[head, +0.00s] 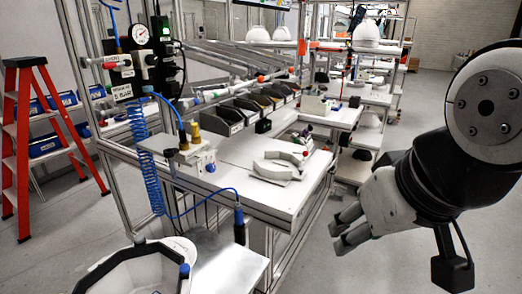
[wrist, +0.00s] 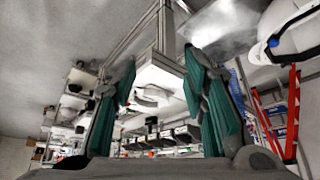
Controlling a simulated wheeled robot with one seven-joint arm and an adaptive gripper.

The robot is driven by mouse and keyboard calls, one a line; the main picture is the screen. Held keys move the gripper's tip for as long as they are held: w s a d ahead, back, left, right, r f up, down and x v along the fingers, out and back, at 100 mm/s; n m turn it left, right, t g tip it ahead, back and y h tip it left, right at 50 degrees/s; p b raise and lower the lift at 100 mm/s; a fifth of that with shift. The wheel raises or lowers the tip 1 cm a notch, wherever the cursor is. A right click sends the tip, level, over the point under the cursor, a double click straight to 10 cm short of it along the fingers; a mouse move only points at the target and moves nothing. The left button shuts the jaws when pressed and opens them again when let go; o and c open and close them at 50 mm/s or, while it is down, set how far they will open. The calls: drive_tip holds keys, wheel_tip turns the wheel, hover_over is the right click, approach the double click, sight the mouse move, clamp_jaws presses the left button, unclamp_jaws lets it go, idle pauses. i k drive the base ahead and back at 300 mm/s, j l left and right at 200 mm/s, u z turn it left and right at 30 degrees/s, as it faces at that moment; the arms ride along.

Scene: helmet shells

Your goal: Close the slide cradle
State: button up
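A white piece with two curved arms, which looks like the slide cradle (head: 272,170), lies on the white workbench (head: 250,190) in the head view. A gap shows between its curved parts. A small white curved shape on the bench in the wrist view (wrist: 150,95) appears to be the same piece. My gripper (head: 345,230) is at the right in the head view, out over the aisle and apart from the bench and cradle. In the wrist view, the green-padded fingers of my gripper (wrist: 160,72) are spread wide with nothing between them.
A white clamp-like fixture (head: 190,158) with a blue coiled hose stands on the bench left of the cradle. Dark parts bins (head: 235,115) line the bench's back. A white shell (head: 135,265) sits at front left. A red ladder (head: 40,130) stands left. Aisle floor is clear.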

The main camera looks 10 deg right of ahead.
sight(279, 167)
drive_tip(key=z, duration=0.15)
drive_tip(key=i+l, duration=0.25)
drive_tip(key=i, duration=0.25)
drive_tip(key=i+l, duration=0.25)
drive_tip(key=i, duration=0.2)
drive_tip(key=z, duration=0.05)
